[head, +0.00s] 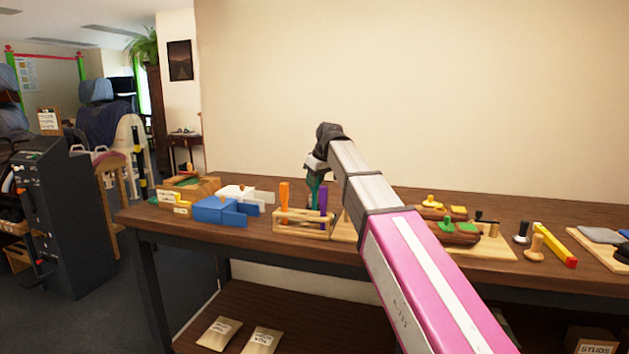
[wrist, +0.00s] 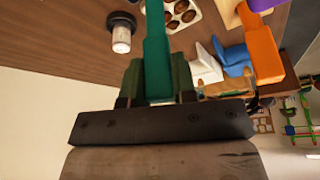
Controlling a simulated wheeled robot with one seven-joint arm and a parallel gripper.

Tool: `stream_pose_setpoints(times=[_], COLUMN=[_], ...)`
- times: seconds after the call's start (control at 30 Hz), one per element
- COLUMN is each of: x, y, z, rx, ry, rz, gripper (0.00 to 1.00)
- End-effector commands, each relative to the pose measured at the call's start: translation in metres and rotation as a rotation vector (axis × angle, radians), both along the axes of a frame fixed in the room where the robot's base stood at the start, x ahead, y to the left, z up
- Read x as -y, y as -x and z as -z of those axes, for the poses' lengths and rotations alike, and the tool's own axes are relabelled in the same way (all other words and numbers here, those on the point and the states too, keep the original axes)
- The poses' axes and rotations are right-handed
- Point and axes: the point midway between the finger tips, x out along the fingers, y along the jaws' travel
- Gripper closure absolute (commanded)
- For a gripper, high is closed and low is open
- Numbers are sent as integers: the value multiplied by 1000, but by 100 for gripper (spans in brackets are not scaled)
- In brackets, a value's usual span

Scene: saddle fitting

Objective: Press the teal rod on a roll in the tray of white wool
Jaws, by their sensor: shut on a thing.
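My gripper (head: 316,174) is shut on the teal rod (head: 314,192), which hangs down above the wooden rack (head: 303,226) on the bench. In the wrist view the teal rod (wrist: 157,55) stands between the two dark green fingers. An orange rod (head: 284,196) and a purple rod (head: 323,199) stand upright in the rack. The rod's lower end is partly hidden in the head view, so I cannot tell whether it is clear of the rack. I cannot pick out a roll or the tray of white wool with certainty.
Blue (head: 220,210) and white (head: 237,192) blocks sit left of the rack, near a wooden box (head: 190,185). Right of my arm are brown forms with green and yellow tops (head: 455,231), dark and tan stampers, and a yellow bar (head: 550,243). A wall stands behind the bench.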

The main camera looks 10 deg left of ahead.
Motion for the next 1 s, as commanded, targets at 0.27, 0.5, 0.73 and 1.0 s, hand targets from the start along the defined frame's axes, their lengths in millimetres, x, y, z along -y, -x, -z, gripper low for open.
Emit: stream_pose_setpoints(times=[0.27,0.5,0.73,1.0], x=[0,0,0,0], y=[0,0,0,0], z=[3,6,9,12], rx=[0,0,0,0], ry=[0,0,0,0], rz=[0,0,0,0], gripper=[92,92,92,92])
